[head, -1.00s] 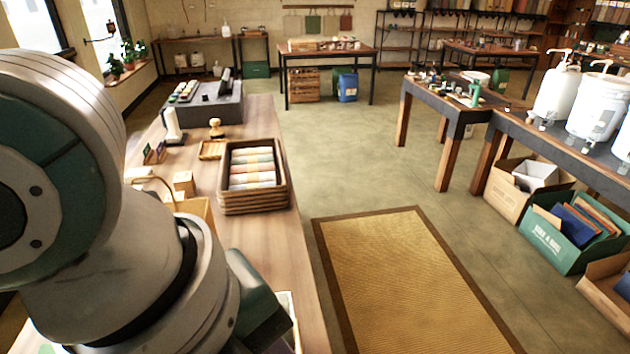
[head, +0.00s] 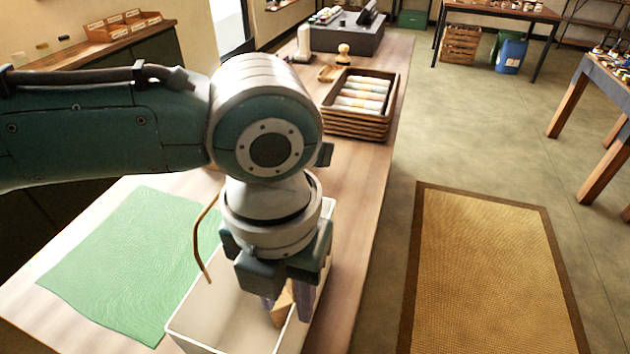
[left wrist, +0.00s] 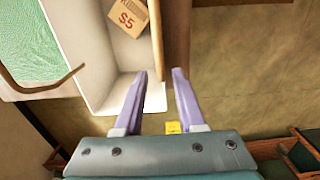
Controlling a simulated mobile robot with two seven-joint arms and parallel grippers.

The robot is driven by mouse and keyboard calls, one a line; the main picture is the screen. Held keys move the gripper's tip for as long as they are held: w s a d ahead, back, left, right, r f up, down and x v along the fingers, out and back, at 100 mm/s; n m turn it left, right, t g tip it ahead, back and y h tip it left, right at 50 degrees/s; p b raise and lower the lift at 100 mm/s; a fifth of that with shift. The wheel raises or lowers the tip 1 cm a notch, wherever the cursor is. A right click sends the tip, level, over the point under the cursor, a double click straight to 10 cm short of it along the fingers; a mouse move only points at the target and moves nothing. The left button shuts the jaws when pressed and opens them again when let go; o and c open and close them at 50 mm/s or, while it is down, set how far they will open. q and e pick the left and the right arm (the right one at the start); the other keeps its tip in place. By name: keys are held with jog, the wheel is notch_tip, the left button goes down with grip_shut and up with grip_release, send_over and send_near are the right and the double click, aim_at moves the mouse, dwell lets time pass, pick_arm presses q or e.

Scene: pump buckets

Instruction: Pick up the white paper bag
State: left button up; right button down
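The white paper bag (head: 225,307) stands open-topped on the wooden counter, partly hidden under my left arm. A brown handle (head: 205,240) arches up at its left side and also shows in the left wrist view (left wrist: 40,86). A brown $5 tag (left wrist: 128,17) shows inside the bag. My left gripper (head: 287,312) points down over the bag's right rim. In the left wrist view its two purple fingers (left wrist: 159,76) are apart, with the rim's line running between them. I cannot tell whether they touch it. My right gripper is out of view.
A green sheet (head: 125,260) lies on the counter (head: 345,225) left of the bag. A brown basket of rolled goods (head: 360,105) stands farther back. Open floor with a tan rug (head: 490,265) lies to the right.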

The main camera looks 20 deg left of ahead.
aim_at(292, 313)
pick_arm(q)
jog(key=shift+d+f, duration=0.2)
jog(key=shift+f, duration=1.5)
grip_shut()
